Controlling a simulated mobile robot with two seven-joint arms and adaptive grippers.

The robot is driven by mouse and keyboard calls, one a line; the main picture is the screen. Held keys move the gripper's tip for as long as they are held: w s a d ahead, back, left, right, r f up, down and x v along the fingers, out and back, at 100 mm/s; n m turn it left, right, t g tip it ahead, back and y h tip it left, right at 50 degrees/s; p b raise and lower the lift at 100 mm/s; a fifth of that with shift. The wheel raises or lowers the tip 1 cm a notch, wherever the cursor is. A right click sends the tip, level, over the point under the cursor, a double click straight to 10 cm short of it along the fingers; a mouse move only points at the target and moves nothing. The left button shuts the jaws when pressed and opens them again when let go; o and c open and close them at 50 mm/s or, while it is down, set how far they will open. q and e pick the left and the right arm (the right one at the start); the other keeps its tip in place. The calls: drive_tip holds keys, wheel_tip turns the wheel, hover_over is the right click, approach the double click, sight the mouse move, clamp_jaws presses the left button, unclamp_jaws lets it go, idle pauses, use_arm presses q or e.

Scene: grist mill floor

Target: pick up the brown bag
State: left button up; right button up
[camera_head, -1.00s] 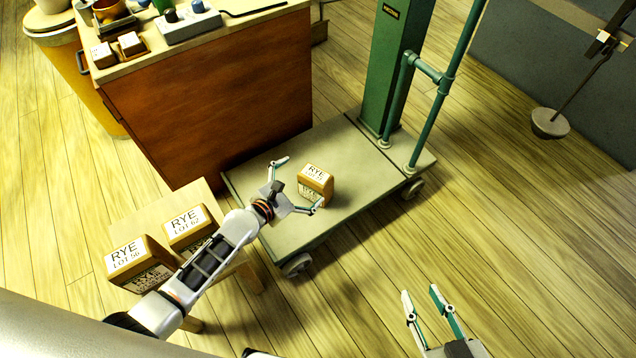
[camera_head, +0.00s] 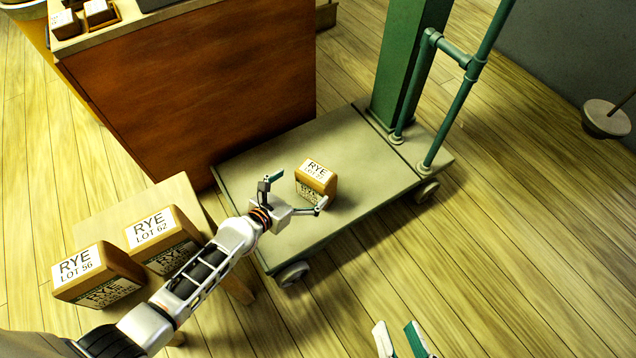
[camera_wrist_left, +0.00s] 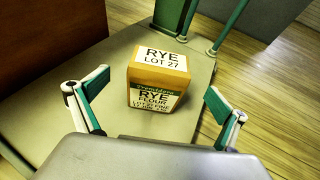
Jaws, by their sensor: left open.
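The brown bag (camera_head: 314,184), a boxy rye flour bag with a white label, stands upright on the grey platform of the scale. In the left wrist view the bag (camera_wrist_left: 157,82) reads "RYE LOT 27" and sits between and beyond the spread fingers. My left gripper (camera_head: 303,188) is open and empty, close to the bag's near left side. In the left wrist view its fingers (camera_wrist_left: 157,103) stand apart on both sides with gaps to the bag. My right gripper (camera_head: 396,326) shows only its spread, empty fingertips at the bottom edge, over the floor.
Two similar bags, LOT 56 (camera_head: 97,275) and LOT 62 (camera_head: 161,241), stand on a low wooden stand (camera_head: 120,210) at left. The scale platform (camera_head: 355,140) has a green column (camera_head: 405,65) and rail at the back. A wooden counter (camera_head: 195,85) stands behind.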

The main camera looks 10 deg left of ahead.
sight(316, 174)
use_arm(q)
drive_tip(key=shift+x, duration=0.9)
drive_tip(key=b+x, duration=0.2)
drive_tip(key=x, duration=0.2)
drive_tip(key=shift+w+d+f+b, duration=0.2)
drive_tip(key=shift+f+b, duration=0.1)
drive_tip(key=shift+b, duration=0.1)
drive_tip(key=shift+w+d+r, duration=0.1)
drive_tip(key=shift+w+d, duration=0.05)
drive_tip(key=shift+w, duration=0.45)
drive_tip(key=shift+r, duration=0.1)
use_arm(e)
drive_tip(key=a+m, duration=0.1)
drive_tip(key=m, duration=0.1)
drive_tip(key=a+m, duration=0.2)
drive_tip(key=shift+s+m+t, duration=0.3)
drive_tip(key=shift+s+t, duration=0.1)
